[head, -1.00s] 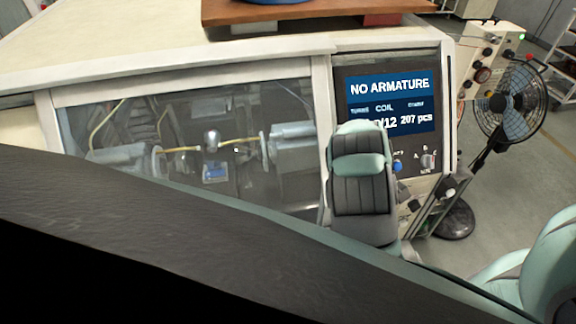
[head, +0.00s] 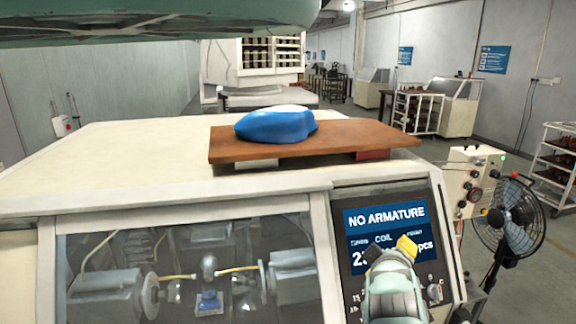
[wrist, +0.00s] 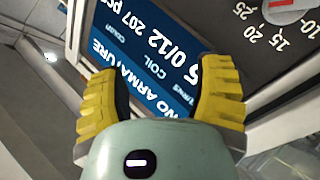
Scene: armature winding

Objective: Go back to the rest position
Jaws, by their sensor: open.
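My gripper (head: 392,248) is in front of the winding machine's display (head: 386,222), which reads "NO ARMATURE". In the wrist view my gripper's yellow fingers (wrist: 162,100) stand apart with nothing between them. The display (wrist: 150,60) shows behind and between the fingers, tilted in the picture. The gap between fingertips and display cannot be judged. My gripper covers part of the lower lines of the display in the head view.
The machine's window (head: 185,245) shows the winding heads inside. A brown board (head: 360,138) with a blue bundle (head: 275,125) lies on the machine top. A fan (head: 512,218) and a control box (head: 474,180) stand at the right.

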